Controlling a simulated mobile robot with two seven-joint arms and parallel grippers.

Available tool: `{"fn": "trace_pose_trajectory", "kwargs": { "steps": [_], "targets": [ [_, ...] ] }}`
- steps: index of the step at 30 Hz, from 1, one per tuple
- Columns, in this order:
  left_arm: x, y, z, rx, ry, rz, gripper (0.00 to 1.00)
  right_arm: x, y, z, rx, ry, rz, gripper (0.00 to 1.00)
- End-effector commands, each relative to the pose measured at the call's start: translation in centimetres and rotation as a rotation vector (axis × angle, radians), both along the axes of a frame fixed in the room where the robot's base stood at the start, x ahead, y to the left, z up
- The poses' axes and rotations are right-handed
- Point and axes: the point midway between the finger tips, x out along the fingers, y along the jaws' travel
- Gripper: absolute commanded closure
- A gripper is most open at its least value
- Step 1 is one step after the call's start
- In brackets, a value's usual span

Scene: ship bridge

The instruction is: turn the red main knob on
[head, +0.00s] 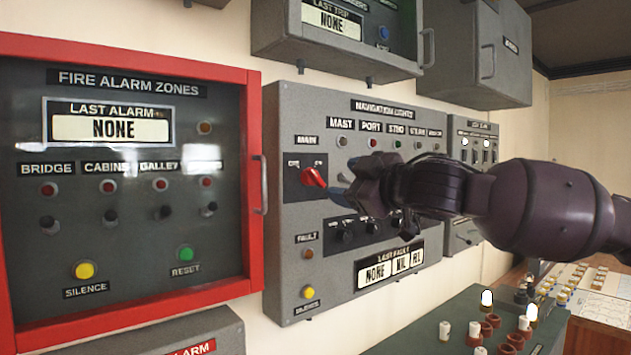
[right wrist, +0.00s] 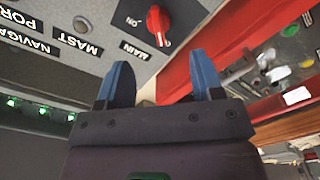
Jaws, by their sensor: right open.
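The red main knob (head: 314,177) sits on a black plate under the MAIN label, on the grey navigation lights panel (head: 290,122). Its handle looks slanted, and small markings stand above it, too small to read surely in the head view. The knob also shows in the right wrist view (right wrist: 158,20), beyond the fingertips. My right gripper (head: 343,192) is just right of the knob in the head view, with a gap between them. In the right wrist view its two blue fingers (right wrist: 162,72) are spread apart with nothing between them. My left gripper is out of view.
The red-framed fire alarm cabinet (head: 255,170) with its handle stands close to the left of the panel. Black rotary switches (head: 345,237) lie below the knob. A grey box (head: 340,45) hangs above. A console with several small knobs (head: 475,330) is at lower right.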

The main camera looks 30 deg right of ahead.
Motion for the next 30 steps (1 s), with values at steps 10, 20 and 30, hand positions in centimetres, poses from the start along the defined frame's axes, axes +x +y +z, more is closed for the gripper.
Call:
{"fn": "trace_pose_trajectory", "kwargs": {
  "steps": [10, 20, 30],
  "targets": [
    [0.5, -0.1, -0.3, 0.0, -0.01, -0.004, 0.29, 1.1, 0.0, 0.1, -0.002, -0.004, -0.002, 0.39],
    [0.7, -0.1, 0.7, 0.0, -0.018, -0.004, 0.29, 2.8, -0.1, 0.4, 0.006, -0.006, -0.005, 0.39],
    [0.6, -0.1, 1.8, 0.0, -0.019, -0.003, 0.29, 5.9, 0.3, 0.4, 0.005, -0.004, -0.001, 0.39]
  ]
}}
